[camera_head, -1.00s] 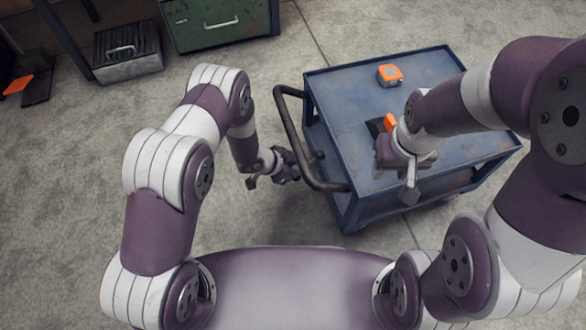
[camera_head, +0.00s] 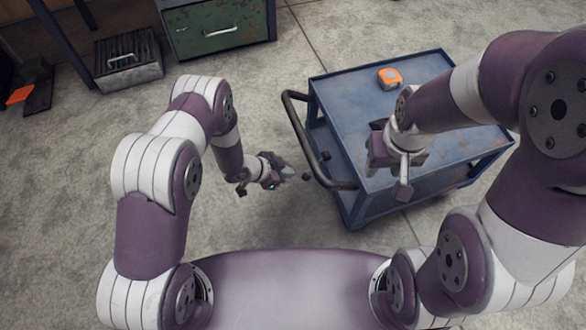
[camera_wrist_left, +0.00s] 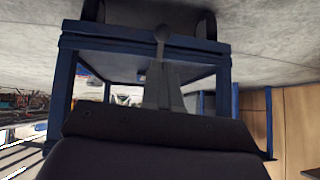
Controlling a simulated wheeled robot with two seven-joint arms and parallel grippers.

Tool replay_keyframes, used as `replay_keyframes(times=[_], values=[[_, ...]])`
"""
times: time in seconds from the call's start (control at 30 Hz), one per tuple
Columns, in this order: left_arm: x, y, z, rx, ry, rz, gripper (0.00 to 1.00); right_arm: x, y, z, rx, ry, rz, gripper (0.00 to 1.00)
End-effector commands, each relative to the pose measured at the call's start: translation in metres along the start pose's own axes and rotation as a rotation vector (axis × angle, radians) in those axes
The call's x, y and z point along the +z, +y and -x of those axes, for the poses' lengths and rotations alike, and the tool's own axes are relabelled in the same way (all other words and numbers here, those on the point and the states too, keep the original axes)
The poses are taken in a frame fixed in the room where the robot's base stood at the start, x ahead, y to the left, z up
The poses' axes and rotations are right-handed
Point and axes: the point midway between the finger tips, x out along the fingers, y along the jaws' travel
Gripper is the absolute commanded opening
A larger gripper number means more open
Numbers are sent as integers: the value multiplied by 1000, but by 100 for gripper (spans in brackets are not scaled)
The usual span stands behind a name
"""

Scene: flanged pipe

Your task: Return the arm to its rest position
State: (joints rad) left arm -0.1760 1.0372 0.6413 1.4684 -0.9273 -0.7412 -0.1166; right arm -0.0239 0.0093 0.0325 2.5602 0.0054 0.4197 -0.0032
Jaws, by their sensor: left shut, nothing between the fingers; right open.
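My left gripper (camera_head: 286,172) hangs over the concrete floor, left of the blue cart's push handle (camera_head: 303,140) and apart from it. Its fingers are shut with nothing between them; they also show in the left wrist view (camera_wrist_left: 163,85), pointing toward the blue cart frame (camera_wrist_left: 140,44). My right gripper (camera_head: 378,150) is over the left part of the blue cart (camera_head: 350,90). It is open; its fingertips are partly hidden by its own wrist. No flanged pipe can be made out in these frames.
An orange tape measure (camera_head: 389,78) lies on the cart top near the far edge. A green drawer cabinet (camera_head: 218,25) and a grey metal box (camera_head: 128,58) stand at the back left.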

Motion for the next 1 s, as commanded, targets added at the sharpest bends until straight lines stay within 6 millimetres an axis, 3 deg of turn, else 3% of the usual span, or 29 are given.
replay_keyframes(times=[0.03, 0.1, 0.3, 0.63, 0.77, 0.8, 0.87, 1.0], values=[[-5, -1, 19, -1, 0, 1, 0, -2, 0, 14, 0, -1, -1, 43], [-4, -1, 35, -1, 0, 3, 0, -2, 0, 22, 0, -2, -1, 43], [0, -1, 65, -1, 1, 0, 0, -4, 0, 35, 0, -2, -1, 43], [6, 0, 69, 4, -15, 7, 0, -4, 0, 35, 0, -2, -1, 43], [48, 13, 78, 5, -213, 139, 0, -4, 0, 35, 0, -2, -1, 43], [64, 16, 94, -13, -334, 230, 0, -4, 0, 36, 0, -2, -1, 43], [71, 9, 138, -77, -515, 387, 0, -4, 0, 37, 0, -2, -1, 43], [48, 12, 238, -199, -748, 703, 0, -5, 0, 40, 0, -2, -1, 43]])
